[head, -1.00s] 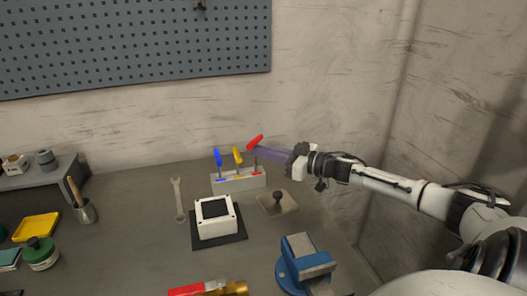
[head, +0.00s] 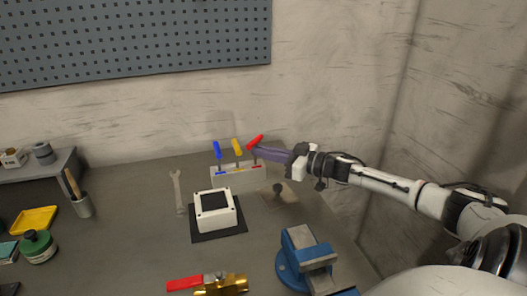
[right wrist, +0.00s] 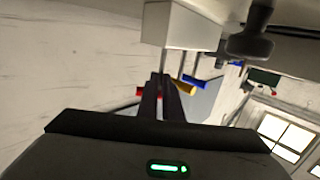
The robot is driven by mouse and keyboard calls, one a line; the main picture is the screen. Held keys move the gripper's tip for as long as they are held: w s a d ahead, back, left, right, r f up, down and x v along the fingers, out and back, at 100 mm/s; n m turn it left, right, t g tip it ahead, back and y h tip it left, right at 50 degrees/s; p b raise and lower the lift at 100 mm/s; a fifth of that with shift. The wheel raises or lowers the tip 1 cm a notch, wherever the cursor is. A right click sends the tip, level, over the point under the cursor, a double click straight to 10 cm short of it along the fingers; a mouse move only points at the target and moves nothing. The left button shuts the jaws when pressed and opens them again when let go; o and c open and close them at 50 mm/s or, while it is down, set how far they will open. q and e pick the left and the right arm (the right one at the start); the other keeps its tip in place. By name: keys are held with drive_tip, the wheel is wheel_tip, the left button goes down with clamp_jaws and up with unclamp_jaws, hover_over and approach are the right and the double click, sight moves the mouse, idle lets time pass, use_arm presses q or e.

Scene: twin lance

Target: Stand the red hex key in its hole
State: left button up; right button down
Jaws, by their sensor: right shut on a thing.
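The red hex key (head: 255,142) has a red cross handle and a thin dark shaft pointing down. My right gripper (head: 257,152) is shut on it just below the handle. Its shaft reaches down to the red-marked right end of the pale holder block (head: 238,179); I cannot tell how deep the tip sits. The blue-handled key (head: 217,150) and yellow-handled key (head: 237,146) stand upright in the block. In the right wrist view, the gripper fingers (right wrist: 162,98) partly hide the red handle (right wrist: 140,91), with the block (right wrist: 185,25) above. My left gripper is not in view.
A blue vise (head: 306,262) stands at the front right. A white box (head: 216,212) on a dark mat is in front of the block. A wrench (head: 178,192) lies to the left, and a plate with a dark knob (head: 278,188) is at the right.

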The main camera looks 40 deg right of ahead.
drive_tip(key=shift+f, duration=0.35)
drive_tip(key=c, duration=1.8)
unclamp_jaws()
drive_tip(key=shift+c, duration=0.2)
drive_tip(key=p+v, duration=0.2)
drive_tip(key=v, duration=0.8)
